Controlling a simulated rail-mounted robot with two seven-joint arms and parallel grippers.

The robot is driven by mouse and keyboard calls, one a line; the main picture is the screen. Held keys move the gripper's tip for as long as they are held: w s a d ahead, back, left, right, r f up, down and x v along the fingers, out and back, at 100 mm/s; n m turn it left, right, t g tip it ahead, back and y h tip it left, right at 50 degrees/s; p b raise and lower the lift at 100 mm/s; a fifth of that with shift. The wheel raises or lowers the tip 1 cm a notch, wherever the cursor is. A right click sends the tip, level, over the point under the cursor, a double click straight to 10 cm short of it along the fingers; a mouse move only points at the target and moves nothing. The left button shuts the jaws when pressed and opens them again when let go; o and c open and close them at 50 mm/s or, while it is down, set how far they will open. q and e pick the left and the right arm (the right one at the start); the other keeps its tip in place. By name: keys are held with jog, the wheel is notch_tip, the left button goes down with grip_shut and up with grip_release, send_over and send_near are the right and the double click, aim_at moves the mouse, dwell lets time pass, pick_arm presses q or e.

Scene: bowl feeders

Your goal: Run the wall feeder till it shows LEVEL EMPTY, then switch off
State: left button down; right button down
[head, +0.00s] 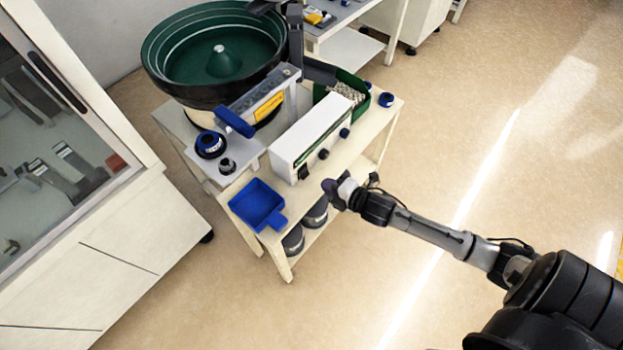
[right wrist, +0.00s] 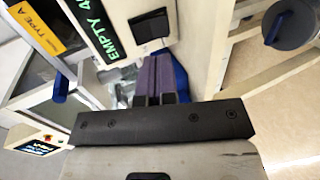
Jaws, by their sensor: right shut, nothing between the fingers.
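The feeder's green bowl (head: 180,70) stands on a cream stand, and I see no parts in it. Its white control box (head: 297,150) has a long dark display, a black switch (head: 304,173) and dark knobs. In the right wrist view the display (right wrist: 100,35) shows green text reading "EMPTY" and part of a further character. The switch (right wrist: 150,26) is also in that view; I cannot tell its position. My right gripper (head: 332,190) is shut and empty, just off the switch end of the box; its fingers (right wrist: 154,72) show below the switch. My left gripper is out of view.
A blue scoop tray (head: 258,205) sits at the stand's front corner. A green bin of small parts (head: 342,93) stands behind the box. A glass-fronted cabinet (head: 130,200) is at left. Dark round containers (head: 293,240) sit on the lower shelf. The floor at right is clear.

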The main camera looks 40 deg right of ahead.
aim_at(306, 175)
jog(key=b+x, duration=0.2)
jog(key=x, duration=0.5)
dwell(0.3)
